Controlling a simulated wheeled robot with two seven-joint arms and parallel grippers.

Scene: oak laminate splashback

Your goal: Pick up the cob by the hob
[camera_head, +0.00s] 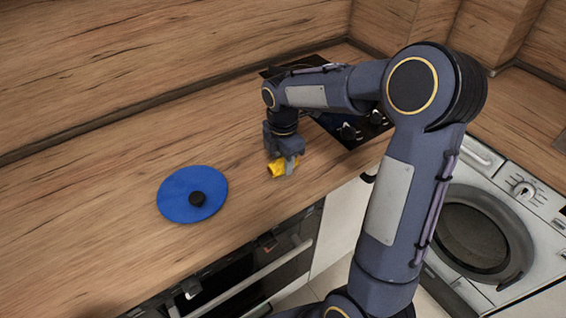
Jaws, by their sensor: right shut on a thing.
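The cob (276,169) is a small yellow piece near the counter's front edge, just left of the hob (348,131). My right gripper (284,163) points down over the cob and is shut on it; its fingers hide part of the cob. I cannot tell whether the cob touches the counter. The black hob is partly hidden behind my right arm. My left gripper is not in view.
A round blue lid (180,193) with a black knob lies on the wooden counter (110,180) to the left. An oven (250,268) is under the counter's front edge. A washing machine (480,235) stands at right. The counter's left part is clear.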

